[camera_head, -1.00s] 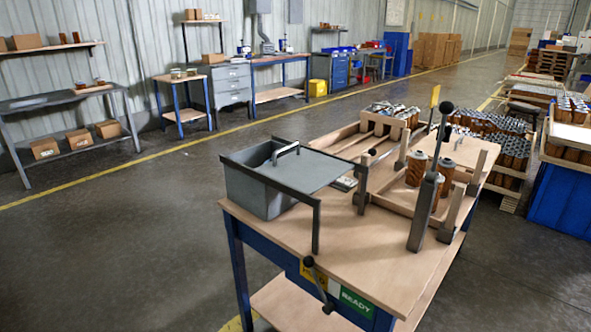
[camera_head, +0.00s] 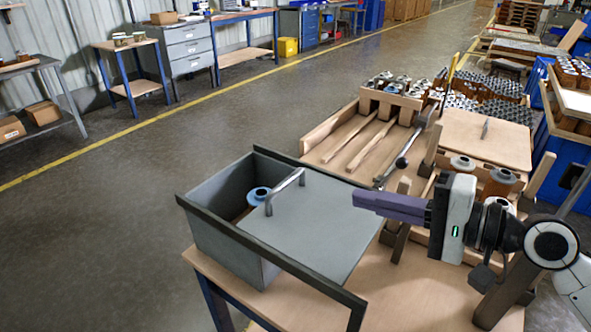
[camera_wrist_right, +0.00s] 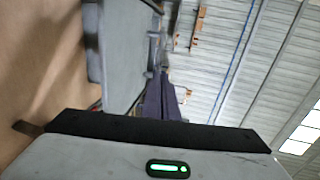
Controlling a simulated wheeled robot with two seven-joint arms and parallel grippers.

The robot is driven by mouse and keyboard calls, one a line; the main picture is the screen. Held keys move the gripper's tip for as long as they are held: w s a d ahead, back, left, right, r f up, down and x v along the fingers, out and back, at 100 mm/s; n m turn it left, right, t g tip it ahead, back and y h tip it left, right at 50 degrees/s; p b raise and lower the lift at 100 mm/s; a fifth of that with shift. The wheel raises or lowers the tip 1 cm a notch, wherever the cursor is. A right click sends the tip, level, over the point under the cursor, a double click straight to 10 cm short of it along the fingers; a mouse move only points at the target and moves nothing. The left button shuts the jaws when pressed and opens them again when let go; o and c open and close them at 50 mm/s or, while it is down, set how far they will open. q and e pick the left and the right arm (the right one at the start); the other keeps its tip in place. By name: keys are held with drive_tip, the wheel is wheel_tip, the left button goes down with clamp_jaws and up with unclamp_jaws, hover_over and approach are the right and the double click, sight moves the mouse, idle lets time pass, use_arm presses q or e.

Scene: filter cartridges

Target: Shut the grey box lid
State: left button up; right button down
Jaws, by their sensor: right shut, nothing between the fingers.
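The grey box (camera_head: 217,232) stands on the workbench at centre left in the head view. Its flat grey lid (camera_head: 325,235) sits off to the right on dark rails, leaving the left part of the box open. A bar handle (camera_head: 285,190) stands on the lid near its left edge. A cartridge with a pale blue top (camera_head: 258,196) shows inside the opening. My right gripper (camera_head: 358,199) is shut and empty, to the right of the handle, at the lid's far right side. Its dark fingers also show in the right wrist view (camera_wrist_right: 160,98), beside a grey surface. My left gripper is out of view.
A wooden fixture with cartridges (camera_head: 500,180) and upright posts stands right of the box, close to my right arm. A slotted wooden rack (camera_head: 350,140) lies behind. The bench front (camera_head: 415,300) is bare. Open floor lies to the left.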

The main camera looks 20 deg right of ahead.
sight(289, 183)
drive_tip(key=x, duration=0.3)
drive_tip(key=shift+a+r+p, duration=0.15)
drive_tip(key=shift+a+p, duration=0.2)
drive_tip(key=shift+a, duration=0.05)
drive_tip(key=x, duration=0.8)
drive_tip(key=shift+w+a+f+p, duration=0.1)
drive_tip(key=shift+w+f+p, duration=0.15)
drive_tip(key=shift+w+p, duration=0.1)
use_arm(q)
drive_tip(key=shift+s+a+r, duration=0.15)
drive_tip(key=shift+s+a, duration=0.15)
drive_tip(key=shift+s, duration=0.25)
use_arm(e)
drive_tip(key=shift+w+a+f, duration=0.15)
drive_tip(key=shift+w+a, duration=0.1)
drive_tip(key=shift+w, duration=0.05)
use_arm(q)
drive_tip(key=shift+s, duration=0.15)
